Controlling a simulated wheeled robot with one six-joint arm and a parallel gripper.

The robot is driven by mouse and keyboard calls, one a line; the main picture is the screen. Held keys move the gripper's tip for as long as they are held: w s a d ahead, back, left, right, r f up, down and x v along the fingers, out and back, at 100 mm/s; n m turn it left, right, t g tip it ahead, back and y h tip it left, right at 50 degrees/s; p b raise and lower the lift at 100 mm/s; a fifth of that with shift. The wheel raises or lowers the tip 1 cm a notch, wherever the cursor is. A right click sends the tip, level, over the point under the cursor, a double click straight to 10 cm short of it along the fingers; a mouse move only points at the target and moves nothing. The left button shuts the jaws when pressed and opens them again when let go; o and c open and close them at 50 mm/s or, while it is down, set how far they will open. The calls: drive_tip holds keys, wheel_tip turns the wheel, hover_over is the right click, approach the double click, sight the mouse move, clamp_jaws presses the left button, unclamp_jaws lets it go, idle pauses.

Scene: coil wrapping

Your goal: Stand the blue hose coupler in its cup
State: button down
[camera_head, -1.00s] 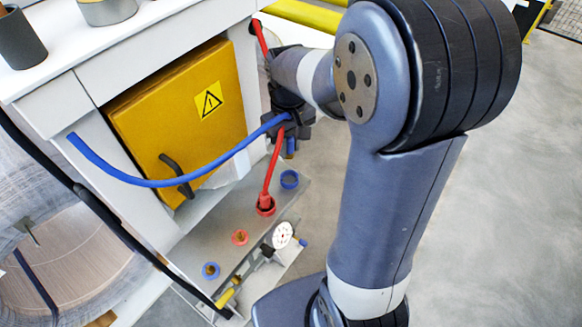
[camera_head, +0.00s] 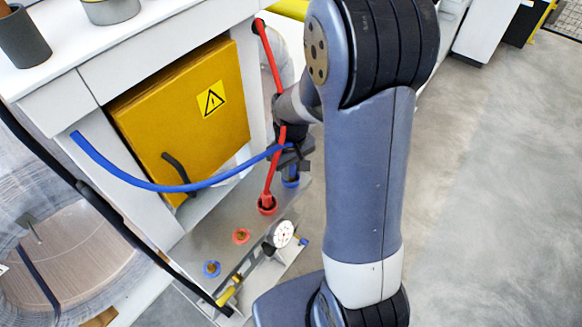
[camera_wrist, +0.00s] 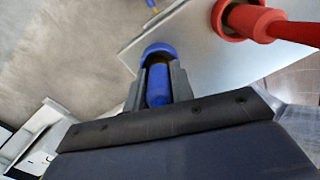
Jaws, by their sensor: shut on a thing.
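The blue hose coupler (camera_wrist: 158,88) is between the jaws of my gripper (camera_wrist: 157,95), which is shut on it. In the wrist view its end is at the blue cup (camera_wrist: 158,48), whose rim shows just beyond it. In the head view my gripper (camera_head: 291,158) is right over the blue cup (camera_head: 291,181) and partly hides it. The coupler looks roughly upright; I cannot tell how deep its end sits in the cup. The blue hose (camera_head: 150,185) runs from the gripper left to the cabinet.
A red coupler stands in the red cup (camera_head: 267,205), close left of my gripper, with its red hose (camera_head: 276,150) rising past it. The grey panel (camera_head: 200,240) also carries a red-ringed port (camera_head: 241,236), a blue-ringed port (camera_head: 212,269) and a gauge (camera_head: 283,234). A yellow cabinet door (camera_head: 180,115) stands behind.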

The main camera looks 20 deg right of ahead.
drive_tip(key=shift+f, duration=0.1)
drive_tip(key=shift+f+b, duration=0.25)
drive_tip(key=shift+b, duration=0.1)
drive_tip(key=shift+s+f, duration=0.3)
drive_tip(key=c, duration=1.3)
unclamp_jaws()
drive_tip(key=shift+r, duration=0.4)
drive_tip(key=shift+o, duration=0.5)
drive_tip(key=r, duration=1.2)
drive_tip(key=shift+w+r+p, duration=0.3)
drive_tip(key=shift+p, duration=0.05)
drive_tip(key=shift+f, duration=0.1)
